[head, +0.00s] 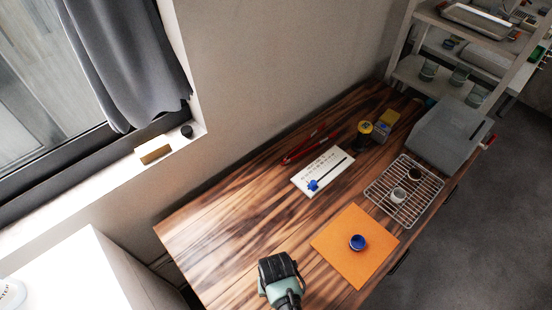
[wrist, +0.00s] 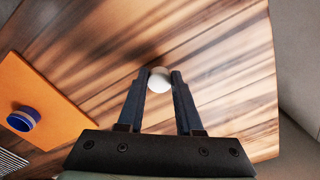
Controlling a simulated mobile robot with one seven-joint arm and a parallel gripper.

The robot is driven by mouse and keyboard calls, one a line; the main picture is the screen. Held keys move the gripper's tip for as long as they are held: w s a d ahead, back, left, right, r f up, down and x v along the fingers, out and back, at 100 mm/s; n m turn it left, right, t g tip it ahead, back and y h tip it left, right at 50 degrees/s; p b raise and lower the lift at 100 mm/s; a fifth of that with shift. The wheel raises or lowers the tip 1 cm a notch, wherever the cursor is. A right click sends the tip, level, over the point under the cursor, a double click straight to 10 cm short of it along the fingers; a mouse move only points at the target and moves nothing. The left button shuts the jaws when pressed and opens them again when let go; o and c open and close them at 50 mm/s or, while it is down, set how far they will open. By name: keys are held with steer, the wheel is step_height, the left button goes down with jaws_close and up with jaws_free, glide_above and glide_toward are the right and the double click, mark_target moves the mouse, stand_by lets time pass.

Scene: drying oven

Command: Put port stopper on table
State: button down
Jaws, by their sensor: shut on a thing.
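My gripper (wrist: 160,76) is shut on a small round white thing, which I take for the port stopper (wrist: 159,83), held between its fingertips. In the head view my gripper (head: 280,268) is over the near left part of the wooden table (head: 215,235), and its body hides the stopper there. The wrist view shows bare wood around and beyond the stopper. I cannot tell whether the stopper touches the table or hangs just above it.
An orange mat (head: 335,250) with a blue-rimmed round container (head: 357,242) lies right of my gripper. Farther back are a wire rack (head: 425,198) with small cups, a white card (head: 310,181), red tongs (head: 312,145) and a grey box (head: 450,130). Wood between gripper and card is clear.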

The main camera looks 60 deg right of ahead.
steer(key=shift+f, duration=0.3)
steer(key=shift+f, duration=0.15)
steer(key=c, duration=0.6)
jaws_free()
step_height(320, 180, up, 12)
steer(key=shift+r+p, duration=0.2)
steer(key=shift+p, duration=0.25)
